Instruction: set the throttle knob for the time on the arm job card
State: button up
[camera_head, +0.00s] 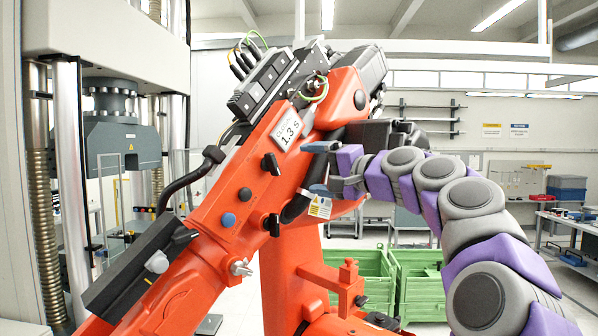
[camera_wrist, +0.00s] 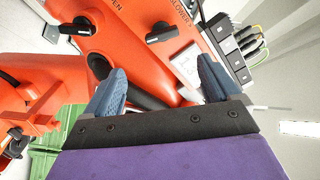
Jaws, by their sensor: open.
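The job card (camera_head: 289,130) is white, on the orange arm, and reads "1.3 s" with a smaller word that looks like "CLOSE" above. It also shows in the wrist view (camera_wrist: 186,68), partly behind a finger. Two black lever-shaped knobs sit on the orange housing: an upper knob (camera_head: 271,164) near the card and a lower knob (camera_head: 273,224). In the wrist view the upper knob (camera_wrist: 162,32) and lower knob (camera_wrist: 75,28) lie beyond my fingertips, with partly readable "SLOW" lettering beside the upper one. My gripper (camera_head: 322,168) is open and empty, right of both knobs.
A blue button (camera_head: 228,220), a silver wing screw (camera_head: 241,268) and a black valve block (camera_head: 262,88) with cables crowd the orange arm. A testing machine (camera_head: 122,140) stands left. Green crates (camera_head: 420,290) stand behind on the floor.

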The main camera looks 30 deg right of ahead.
jog(key=v, duration=0.4)
jog(key=shift+s+d, duration=0.15)
jog(key=shift+s, duration=0.25)
jog(key=shift+w+d, duration=0.1)
jog(key=shift+d, duration=0.1)
jog(key=c, duration=0.3)
jog(key=d+n, duration=0.1)
jog(key=d+r+n+b, duration=0.1)
jog(key=n, duration=0.1)
jog(key=d+r+n, duration=0.1)
jog(key=n, duration=0.1)
jog(key=shift+d+r+t+b, duration=0.2)
jog(key=shift+d+t+b, duration=0.05)
jog(key=shift+t+b, duration=0.05)
jog(key=c, duration=0.6)
jog(key=n+b, duration=0.2)
jog(key=n, duration=1.2)
send_near(276, 164)
jog(key=p+x, duration=0.3)
jog(key=x, duration=0.6)
jog(key=shift+w, duration=0.3)
jog(key=shift+s+r, duration=0.1)
grip_shut()
